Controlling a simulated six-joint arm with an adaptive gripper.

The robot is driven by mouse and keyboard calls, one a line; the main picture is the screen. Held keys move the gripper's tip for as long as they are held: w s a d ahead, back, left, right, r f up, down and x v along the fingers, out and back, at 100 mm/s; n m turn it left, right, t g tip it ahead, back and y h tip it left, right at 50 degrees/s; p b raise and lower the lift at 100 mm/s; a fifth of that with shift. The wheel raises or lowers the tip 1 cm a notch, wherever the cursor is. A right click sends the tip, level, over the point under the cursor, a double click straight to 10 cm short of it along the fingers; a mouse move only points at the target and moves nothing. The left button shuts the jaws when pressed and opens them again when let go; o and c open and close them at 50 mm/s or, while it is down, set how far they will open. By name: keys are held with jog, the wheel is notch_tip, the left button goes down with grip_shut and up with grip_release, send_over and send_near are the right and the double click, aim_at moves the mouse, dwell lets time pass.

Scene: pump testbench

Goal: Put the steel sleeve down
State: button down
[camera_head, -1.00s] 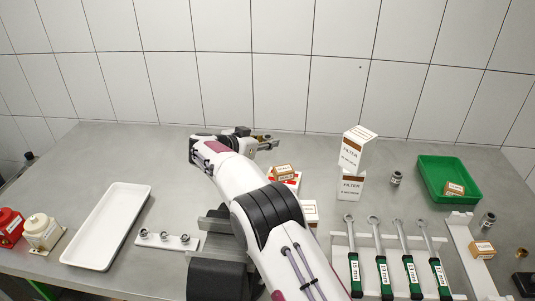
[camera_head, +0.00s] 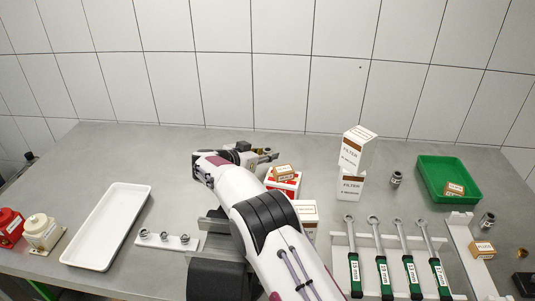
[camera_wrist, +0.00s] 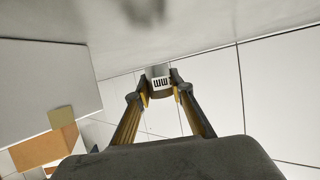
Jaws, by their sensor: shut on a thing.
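My gripper (camera_head: 268,156) reaches over the back middle of the table in the head view, left of the small cartons. In the wrist view my gripper (camera_wrist: 161,85) has both fingertips closed on the sides of a small grey steel sleeve (camera_wrist: 160,82). The sleeve has a white label with dark marks facing the camera. The sleeve is tiny and hard to make out in the head view. A gap to the grey surface seems to show in the wrist view, but I cannot tell its height.
A red-and-white box with a small carton (camera_head: 283,172) on top stands just right of my gripper. Stacked filter boxes (camera_head: 351,187), a steel fitting (camera_head: 396,178) and a green bin (camera_head: 430,167) are farther right. A white tray (camera_head: 85,255) lies left.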

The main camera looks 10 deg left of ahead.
jog(key=shift+f, duration=0.55)
jog(key=c, duration=1.8)
grip_release()
jog(key=shift+o, duration=0.2)
jog(key=shift+r, duration=0.1)
jog(key=shift+r, duration=0.5)
jog(key=v, duration=1.2)
